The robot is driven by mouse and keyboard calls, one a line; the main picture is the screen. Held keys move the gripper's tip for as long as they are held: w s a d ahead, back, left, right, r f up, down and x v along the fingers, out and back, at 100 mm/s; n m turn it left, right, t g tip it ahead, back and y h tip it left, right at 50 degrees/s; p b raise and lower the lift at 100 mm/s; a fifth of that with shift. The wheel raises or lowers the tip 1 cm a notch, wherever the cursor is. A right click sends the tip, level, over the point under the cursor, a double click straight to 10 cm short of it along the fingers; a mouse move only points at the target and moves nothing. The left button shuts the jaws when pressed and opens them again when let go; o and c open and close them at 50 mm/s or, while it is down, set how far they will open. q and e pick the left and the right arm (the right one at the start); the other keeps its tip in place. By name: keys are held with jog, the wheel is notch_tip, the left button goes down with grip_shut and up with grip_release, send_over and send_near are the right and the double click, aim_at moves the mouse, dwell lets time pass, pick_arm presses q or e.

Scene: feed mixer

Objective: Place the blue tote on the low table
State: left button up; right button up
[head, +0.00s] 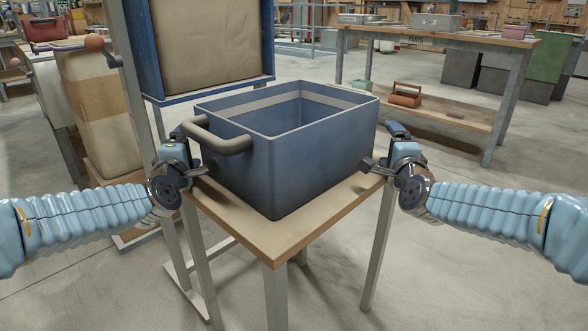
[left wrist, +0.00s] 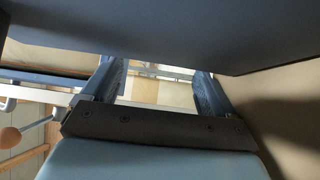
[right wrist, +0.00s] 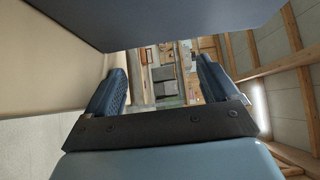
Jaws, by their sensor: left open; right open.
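The blue tote (head: 290,165) is an open-topped, empty-looking box. It stands upright on a small wooden-topped table (head: 290,238), and a thick grey handle (head: 222,138) sticks out on its left side. My left gripper (head: 188,154) is open beside the tote's left side, close to the handle. My right gripper (head: 382,150) is open beside the tote's right side. A dark tote surface fills the top of the left wrist view (left wrist: 160,35) and of the right wrist view (right wrist: 160,20). Nothing shows between the fingers in either wrist view. Whether they touch the tote is unclear.
Open floor (head: 480,270) lies to the right.

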jog(key=shift+d+f, duration=0.1)
pick_arm(q)
jog(key=s, duration=0.8)
pick_arm(e)
jog(key=s, duration=0.8)
pick_arm(q)
jog(key=shift+c, duration=0.4)
dwell(0.7)
